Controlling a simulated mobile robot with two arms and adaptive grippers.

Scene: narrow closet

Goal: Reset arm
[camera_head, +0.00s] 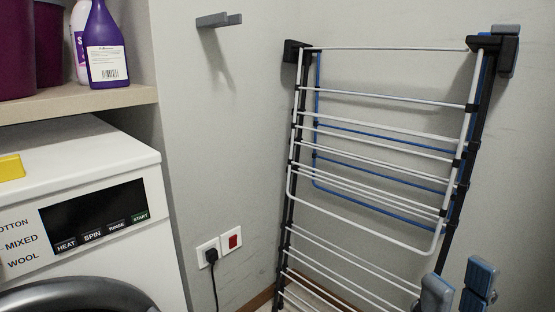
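My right gripper (459,285) shows at the bottom right edge, only its blue-grey fingertips in view. The two fingertips stand apart with a gap between them, and I see nothing held there. They are at the lower right of the folding drying rack (375,148), in front of the wall. Whether they touch the rack I cannot tell. My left gripper is not in view.
The rack stands upright against the grey wall. A white washing machine (80,165) with a dark door (75,295) is at left, below a shelf (75,103) holding purple bottles (105,45). A grey wall hook (218,20) and a plugged socket (208,253) are between.

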